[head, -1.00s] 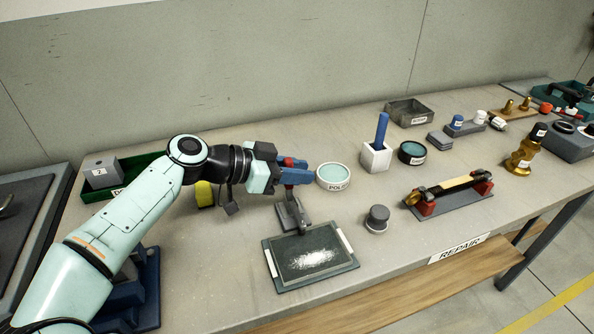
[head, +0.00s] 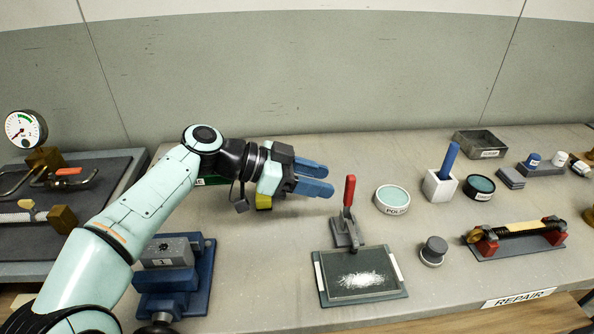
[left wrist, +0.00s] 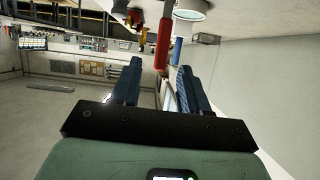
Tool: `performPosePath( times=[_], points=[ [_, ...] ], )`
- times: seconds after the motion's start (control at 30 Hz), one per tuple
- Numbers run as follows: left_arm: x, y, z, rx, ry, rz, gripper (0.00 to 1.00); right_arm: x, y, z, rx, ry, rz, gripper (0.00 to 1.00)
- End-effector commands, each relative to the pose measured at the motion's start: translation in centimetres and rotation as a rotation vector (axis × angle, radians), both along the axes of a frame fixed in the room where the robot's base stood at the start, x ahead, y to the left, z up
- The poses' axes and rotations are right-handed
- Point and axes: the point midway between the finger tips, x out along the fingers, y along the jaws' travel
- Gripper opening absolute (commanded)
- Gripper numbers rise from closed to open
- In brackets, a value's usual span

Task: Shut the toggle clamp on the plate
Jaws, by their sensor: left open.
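The toggle clamp (head: 346,232) is a grey metal piece at the back edge of the plate (head: 330,290). Its red handle (head: 349,191) stands up nearly vertical. The plate is dark with light side strips and a patch of white powder. My left gripper (head: 329,179) is open, with blue fingers pointing right. Its tips are just left of the handle, and nothing is held. In the left wrist view the red handle (left wrist: 164,43) shows beyond and between the fingertips (left wrist: 159,70). My right gripper is not in view.
A round polish tin (head: 392,199) and a white holder with a blue stick (head: 440,188) stand right of the clamp. A grey knob (head: 433,251) is right of the plate. A blue vise (head: 175,275) stands left. A pressure gauge (head: 25,129) is at far left.

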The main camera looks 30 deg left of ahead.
Motion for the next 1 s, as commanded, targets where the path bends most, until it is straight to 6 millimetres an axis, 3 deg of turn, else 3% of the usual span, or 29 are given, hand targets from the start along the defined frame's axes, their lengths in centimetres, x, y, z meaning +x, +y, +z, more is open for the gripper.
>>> performPosePath(
  times=[0.1,0.3,1.0],
  points=[
    [-1.2,1.7,0.9,0.002,-0.001,0.002,0.45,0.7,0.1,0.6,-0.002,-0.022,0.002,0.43],
    [-2.1,3.1,1.6,0.0,0.0,0.0,0.45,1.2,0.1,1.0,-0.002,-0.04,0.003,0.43],
    [-2.2,3.2,1.6,0.0,0.0,-0.001,0.45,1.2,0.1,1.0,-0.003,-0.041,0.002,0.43]
  ],
)
